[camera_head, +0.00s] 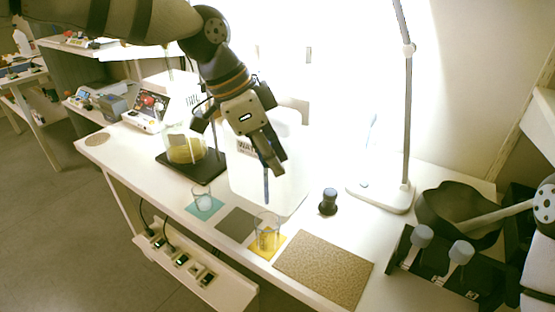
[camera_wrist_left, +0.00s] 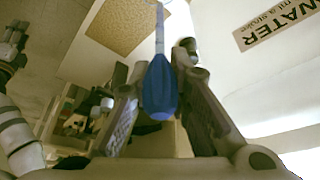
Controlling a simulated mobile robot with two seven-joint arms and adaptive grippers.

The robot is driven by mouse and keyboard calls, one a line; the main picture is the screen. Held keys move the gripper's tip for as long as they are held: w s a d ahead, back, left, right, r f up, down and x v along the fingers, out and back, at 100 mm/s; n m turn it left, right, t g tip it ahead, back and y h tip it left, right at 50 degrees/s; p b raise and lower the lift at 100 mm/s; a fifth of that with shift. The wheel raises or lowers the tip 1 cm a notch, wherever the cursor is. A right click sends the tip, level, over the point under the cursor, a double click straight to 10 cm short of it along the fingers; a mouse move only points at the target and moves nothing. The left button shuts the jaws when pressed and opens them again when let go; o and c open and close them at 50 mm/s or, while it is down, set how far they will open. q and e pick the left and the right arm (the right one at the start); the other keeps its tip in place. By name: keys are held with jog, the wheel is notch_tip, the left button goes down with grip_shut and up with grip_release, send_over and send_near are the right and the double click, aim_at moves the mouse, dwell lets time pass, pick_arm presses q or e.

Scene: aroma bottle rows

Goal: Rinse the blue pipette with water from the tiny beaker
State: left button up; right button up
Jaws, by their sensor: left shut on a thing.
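My left gripper (camera_head: 272,165) is shut on the blue pipette (camera_head: 267,190), which hangs tip down above the table. In the left wrist view the pipette's blue bulb (camera_wrist_left: 160,90) sits between the two fingers (camera_wrist_left: 157,105). A small clear beaker (camera_head: 266,230) stands on a yellow mat, below the pipette. Another small clear beaker (camera_head: 203,199) stands on a teal mat to the left. I cannot tell by size which is the tiny one. The pipette tip is above and apart from both.
A white container labelled WATER (camera_head: 290,183) stands behind the pipette. A flask of yellow liquid (camera_head: 184,149) is on a dark plate (camera_head: 192,170). A grey mat (camera_head: 237,224) is bare.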

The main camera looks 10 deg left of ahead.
pick_arm(q)
jog(key=shift+f, duration=2.05)
grip_shut()
dwell(1.6)
grip_release()
